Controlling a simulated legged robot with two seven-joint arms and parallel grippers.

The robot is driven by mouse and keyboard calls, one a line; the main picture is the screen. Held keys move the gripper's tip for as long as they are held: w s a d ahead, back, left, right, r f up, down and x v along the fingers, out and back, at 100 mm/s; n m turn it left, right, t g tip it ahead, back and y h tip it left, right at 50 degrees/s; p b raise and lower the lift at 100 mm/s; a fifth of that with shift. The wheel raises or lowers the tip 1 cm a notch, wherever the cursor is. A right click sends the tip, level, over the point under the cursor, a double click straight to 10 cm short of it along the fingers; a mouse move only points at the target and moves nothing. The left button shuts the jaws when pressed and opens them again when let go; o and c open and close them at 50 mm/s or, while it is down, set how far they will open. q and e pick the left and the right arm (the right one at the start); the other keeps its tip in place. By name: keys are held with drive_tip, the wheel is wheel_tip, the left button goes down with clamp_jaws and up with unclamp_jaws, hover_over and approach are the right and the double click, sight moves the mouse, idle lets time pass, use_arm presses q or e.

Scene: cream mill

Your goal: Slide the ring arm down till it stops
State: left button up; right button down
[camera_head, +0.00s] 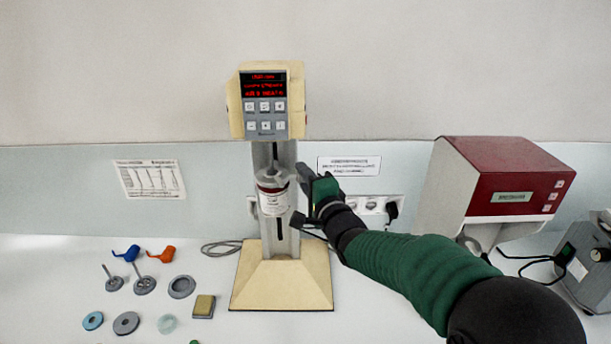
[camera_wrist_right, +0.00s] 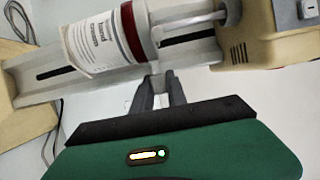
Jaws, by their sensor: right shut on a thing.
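The cream mill (camera_head: 283,275) has a cream base, a grey slotted column and a cream head with a red display. A white jar (camera_head: 273,200) with a label and a dark red band sits in front of the column, below the head. It also shows sideways in the right wrist view (camera_wrist_right: 95,42). My right gripper (camera_head: 304,174) is at the right side of the jar's top. In the right wrist view its fingers (camera_wrist_right: 158,82) are shut on a small grey part beside the jar, which looks like the ring arm. The fingers hide most of it. My left gripper is not in view.
Several small parts lie left of the mill, including a grey ring (camera_head: 182,287), a blue-handled part (camera_head: 126,254) and an olive block (camera_head: 203,306). A red and white machine (camera_head: 500,185) stands at the right. A cable (camera_head: 220,247) lies behind the base.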

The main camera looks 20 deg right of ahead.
drive_tip(key=c, duration=1.6)
unclamp_jaws()
drive_tip(key=shift+a+f, duration=0.1)
drive_tip(key=shift+a, duration=0.1)
drive_tip(key=shift+o, duration=1.2)
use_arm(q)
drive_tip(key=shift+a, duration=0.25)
use_arm(e)
drive_tip(key=shift+o, duration=0.2)
drive_tip(key=shift+a, duration=0.2)
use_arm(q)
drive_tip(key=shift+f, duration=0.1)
use_arm(e)
drive_tip(key=shift+s, duration=0.1)
drive_tip(key=shift+s+d, duration=0.15)
drive_tip(key=shift+s, duration=0.2)
use_arm(q)
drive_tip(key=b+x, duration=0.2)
drive_tip(key=b, duration=0.1)
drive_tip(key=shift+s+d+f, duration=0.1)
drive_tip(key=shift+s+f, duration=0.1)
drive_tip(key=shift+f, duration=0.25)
use_arm(e)
drive_tip(key=s+d, duration=0.1)
drive_tip(key=s, duration=1.4)
drive_tip(key=shift+s+d, duration=0.3)
drive_tip(key=shift+s, duration=0.05)
